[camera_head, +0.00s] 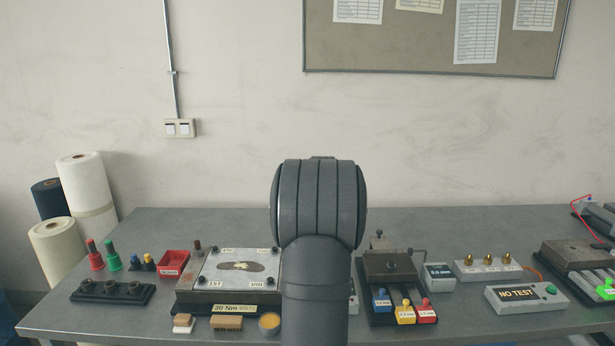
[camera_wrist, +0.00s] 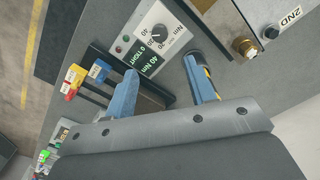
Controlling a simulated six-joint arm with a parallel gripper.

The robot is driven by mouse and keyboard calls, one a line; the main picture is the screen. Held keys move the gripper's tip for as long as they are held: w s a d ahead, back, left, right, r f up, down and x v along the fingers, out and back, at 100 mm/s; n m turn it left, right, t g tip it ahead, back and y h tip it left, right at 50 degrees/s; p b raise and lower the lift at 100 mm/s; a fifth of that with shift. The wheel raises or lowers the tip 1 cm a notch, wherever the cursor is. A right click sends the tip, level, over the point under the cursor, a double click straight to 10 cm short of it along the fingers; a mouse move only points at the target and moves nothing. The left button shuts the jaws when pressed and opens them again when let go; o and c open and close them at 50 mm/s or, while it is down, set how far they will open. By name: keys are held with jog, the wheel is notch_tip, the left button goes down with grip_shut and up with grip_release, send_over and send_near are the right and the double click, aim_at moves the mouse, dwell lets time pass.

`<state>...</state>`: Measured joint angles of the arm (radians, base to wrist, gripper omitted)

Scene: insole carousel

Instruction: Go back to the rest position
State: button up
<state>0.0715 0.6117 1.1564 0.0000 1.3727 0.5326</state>
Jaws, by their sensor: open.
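My gripper shows in the wrist view with two blue fingers (camera_wrist: 160,68) spread apart. Nothing is held between them. They hang over the bench beside a grey box with a dial (camera_wrist: 152,38) and a green display reading 40 Nm TIGHT. In the head view my own dark arm stands upright at the middle of the bench and hides the gripper and most of that box.
A block with blue, yellow and red tabs (camera_head: 388,266), and a NO TEST box (camera_head: 525,297), stand right.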

notch_tip(320, 180, down, 13)
jog(key=shift+f, duration=0.1)
dwell(0.3)
notch_tip(320, 180, up, 17)
notch_tip(320, 180, down, 17)
jog(key=shift+f, duration=0.1)
jog(key=shift+r+n, duration=0.2)
jog(key=shift+n, duration=0.6)
jog(key=n, duration=1.1)
jog(key=shift+a+n, duration=0.1)
jog(key=shift+n, duration=2.2)
